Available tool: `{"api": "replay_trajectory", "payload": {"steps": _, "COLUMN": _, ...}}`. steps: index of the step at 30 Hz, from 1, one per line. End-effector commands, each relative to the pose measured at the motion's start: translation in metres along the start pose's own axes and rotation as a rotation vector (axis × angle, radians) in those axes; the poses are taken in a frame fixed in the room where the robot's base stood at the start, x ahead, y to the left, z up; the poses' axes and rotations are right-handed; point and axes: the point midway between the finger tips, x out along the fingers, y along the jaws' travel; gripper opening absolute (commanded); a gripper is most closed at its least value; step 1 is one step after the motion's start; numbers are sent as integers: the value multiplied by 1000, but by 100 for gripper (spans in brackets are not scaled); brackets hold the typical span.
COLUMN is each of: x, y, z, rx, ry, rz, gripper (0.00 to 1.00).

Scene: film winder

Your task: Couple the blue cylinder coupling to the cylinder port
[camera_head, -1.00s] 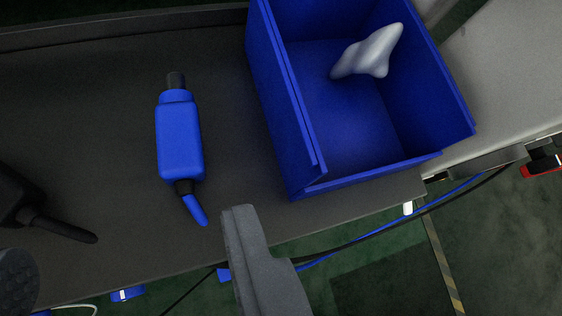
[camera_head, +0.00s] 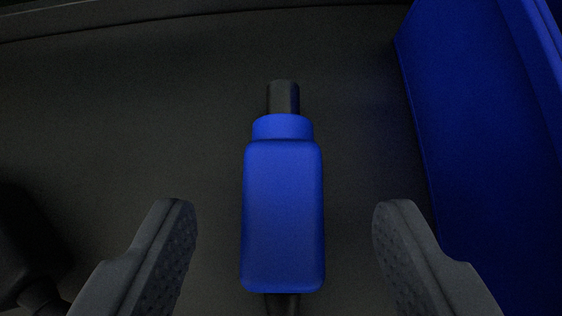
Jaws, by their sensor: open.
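The blue cylinder coupling (camera_head: 284,215) lies on the dark grey bench top, centred in the view, with its black nose pointing to the far side. A dark stub shows at its near end, cut off by the lower edge of the picture. My gripper (camera_head: 284,228) is open, with one dark grey finger on each side of the coupling. There is a clear gap between each finger and the blue body. The cylinder port is not in view.
A blue bin (camera_head: 475,130) stands close on the right, its wall near my right finger. A black object (camera_head: 28,245) lies at the lower left, partly cut off. The dark bench top (camera_head: 150,110) is clear beyond and left of the coupling. A raised edge runs along the back.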

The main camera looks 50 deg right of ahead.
Motion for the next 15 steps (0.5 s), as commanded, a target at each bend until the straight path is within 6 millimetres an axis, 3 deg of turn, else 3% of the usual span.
{"api": "replay_trajectory", "payload": {"steps": 7, "x": 33, "y": 0, "z": 1, "rx": -1, "ry": -1, "rz": 1, "gripper": 55}}
{"api": "replay_trajectory", "payload": {"steps": 15, "x": 41, "y": -2, "z": 0, "rx": -1, "ry": 0, "rz": -2, "gripper": 55}}
